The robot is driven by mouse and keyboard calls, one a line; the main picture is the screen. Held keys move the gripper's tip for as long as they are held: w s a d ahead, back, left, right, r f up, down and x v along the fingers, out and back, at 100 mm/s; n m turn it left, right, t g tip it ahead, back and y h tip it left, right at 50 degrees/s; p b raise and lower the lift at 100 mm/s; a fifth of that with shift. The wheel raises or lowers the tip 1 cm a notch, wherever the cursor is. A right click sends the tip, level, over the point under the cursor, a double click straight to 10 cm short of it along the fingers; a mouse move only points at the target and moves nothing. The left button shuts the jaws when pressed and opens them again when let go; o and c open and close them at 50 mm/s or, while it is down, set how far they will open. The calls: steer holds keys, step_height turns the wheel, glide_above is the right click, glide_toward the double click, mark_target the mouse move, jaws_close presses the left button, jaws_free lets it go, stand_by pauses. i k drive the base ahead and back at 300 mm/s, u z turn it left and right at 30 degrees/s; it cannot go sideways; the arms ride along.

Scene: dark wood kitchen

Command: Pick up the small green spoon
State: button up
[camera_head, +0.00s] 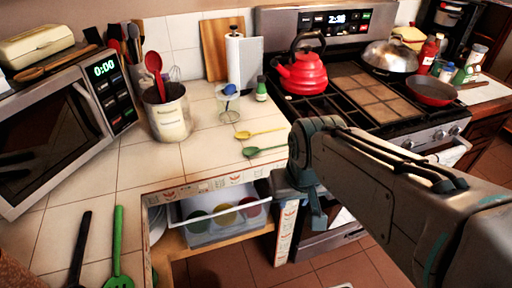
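The small green spoon (264,150) lies flat on the white tiled counter (205,160), close to its front edge and left of the stove. A yellow spoon (260,132) lies just behind it. My gripper (318,218) hangs pointing down, to the right of and lower in the picture than the green spoon, in front of the stove. It is apart from the spoon. Its fingers are small and dark here, so I cannot tell whether they are open or shut.
An open drawer (178,212) with coloured bowls juts out below the counter. A larger green utensil (118,255) and a black one (80,250) lie at left. A red kettle (301,75) sits on the stove.

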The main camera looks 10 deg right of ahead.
mark_target(252, 151)
steer(key=k, duration=0.45)
steer(key=z, duration=1.35)
steer(key=i, duration=1.2)
steer(key=u, duration=2.25)
